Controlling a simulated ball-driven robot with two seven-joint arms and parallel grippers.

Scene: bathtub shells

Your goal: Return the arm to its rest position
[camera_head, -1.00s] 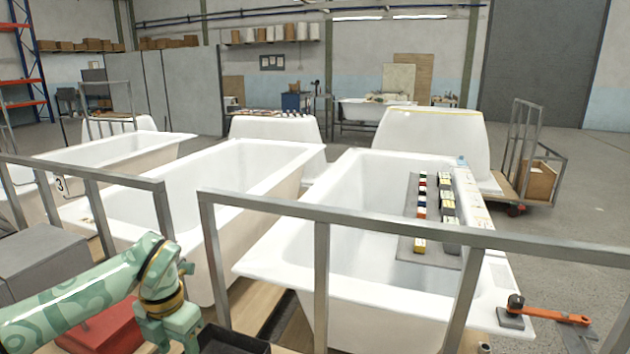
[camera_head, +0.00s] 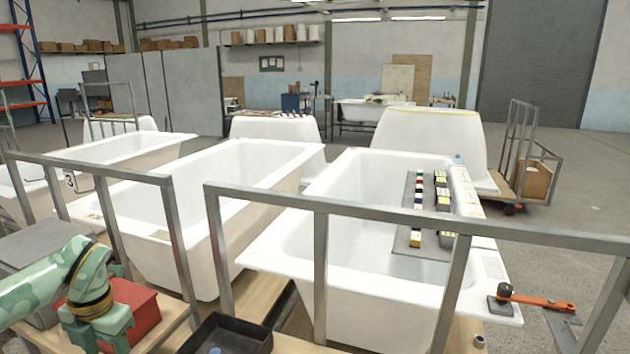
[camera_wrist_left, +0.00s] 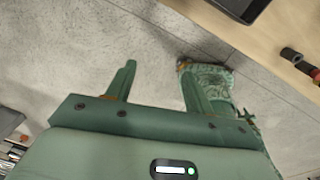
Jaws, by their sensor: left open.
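My left arm (camera_head: 40,285), green with a leaf pattern, comes in at the lower left of the head view. Its gripper (camera_head: 98,338) points downward in front of a red box, and nothing shows between its fingers. In the left wrist view the two green fingers (camera_wrist_left: 158,82) stand apart with only grey concrete floor (camera_wrist_left: 80,45) behind them. Another green patterned part shows just beyond the right finger.
The red box (camera_head: 146,310) and a black tray (camera_head: 258,331) lie close to my left gripper. Metal rails (camera_head: 400,226) cross in front of white bathtubs (camera_head: 270,230). An orange-handled tool (camera_head: 540,301) lies at the right tub's near corner.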

